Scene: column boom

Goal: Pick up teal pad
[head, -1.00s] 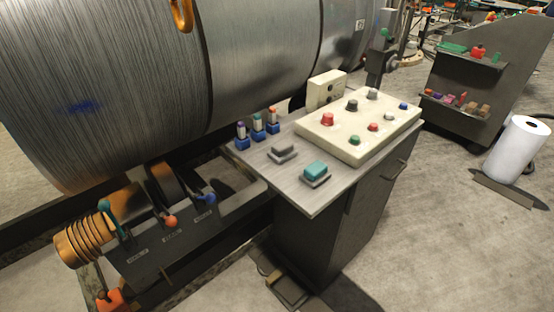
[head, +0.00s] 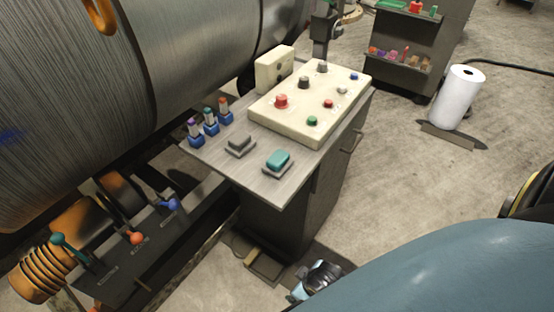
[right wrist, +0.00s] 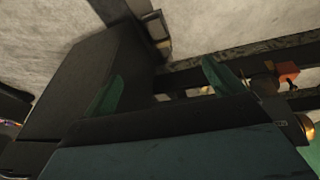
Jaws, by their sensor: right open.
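The teal pad (head: 278,160) is a small rounded block. It sits on a grey base near the front corner of the console top (head: 285,190). A similar grey pad (head: 240,143) is just left of it. My right arm comes in from the lower right of the head view, with a dark and pale blue part of it low beside the cabinet. In the right wrist view my right gripper (right wrist: 162,84) shows two green fingertips wide apart with nothing between them. The teal pad does not show there. My left gripper is in neither current view.
A cream button panel (head: 310,105) stands behind the pads, and several blue-based switches (head: 210,124) stand to the left. Coloured levers (head: 136,238) and a large metal drum (head: 190,60) are on the left. A white roll (head: 458,97) stands on open floor at right.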

